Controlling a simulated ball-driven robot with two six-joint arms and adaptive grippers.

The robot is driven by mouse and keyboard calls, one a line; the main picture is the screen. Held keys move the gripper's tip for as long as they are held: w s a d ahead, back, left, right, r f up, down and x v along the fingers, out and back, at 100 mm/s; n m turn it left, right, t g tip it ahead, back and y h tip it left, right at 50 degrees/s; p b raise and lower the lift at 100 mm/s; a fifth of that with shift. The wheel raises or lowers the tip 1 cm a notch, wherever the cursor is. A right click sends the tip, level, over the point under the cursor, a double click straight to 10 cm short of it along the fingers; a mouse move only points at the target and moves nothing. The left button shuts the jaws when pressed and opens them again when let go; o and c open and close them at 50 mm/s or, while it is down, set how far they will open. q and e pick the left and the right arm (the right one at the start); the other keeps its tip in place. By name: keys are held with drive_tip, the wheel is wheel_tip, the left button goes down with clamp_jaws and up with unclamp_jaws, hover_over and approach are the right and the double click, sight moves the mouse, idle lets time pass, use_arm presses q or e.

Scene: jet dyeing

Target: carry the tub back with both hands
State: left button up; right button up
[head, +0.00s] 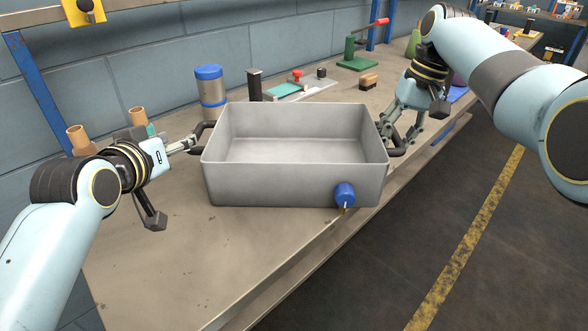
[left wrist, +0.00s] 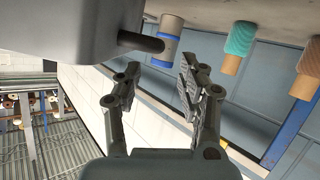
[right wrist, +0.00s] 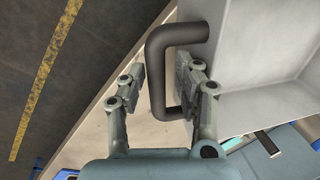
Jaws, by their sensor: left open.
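The grey open tub (head: 265,188) stands empty on the workbench, with a blue knob (head: 344,194) low on its near wall. It has a dark handle at each end. My left gripper (head: 190,146) is open beside the left handle (head: 203,130). In the left wrist view that handle (left wrist: 140,42) lies just beyond the open fingertips (left wrist: 158,72). My right gripper (head: 398,132) is at the right handle (head: 397,149). In the right wrist view the handle's bar (right wrist: 157,75) lies between the spread fingers (right wrist: 160,82), with gaps showing.
A blue-capped canister (head: 210,92) stands behind the tub's left end, with tan cylinders (head: 78,139) further left. A green press (head: 357,58) and a brush (head: 368,81) lie behind. The bench front left of the tub is bare; its edge (head: 300,262) drops to the floor.

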drive_tip(key=shift+r, duration=0.2)
use_arm(q)
drive_tip(key=v, duration=0.4)
use_arm(e)
wheel_tip(320, 180, up, 11)
drive_tip(key=d, duration=0.2)
drive_tip(key=shift+d+r, duration=0.15)
drive_tip(key=shift+d, duration=0.05)
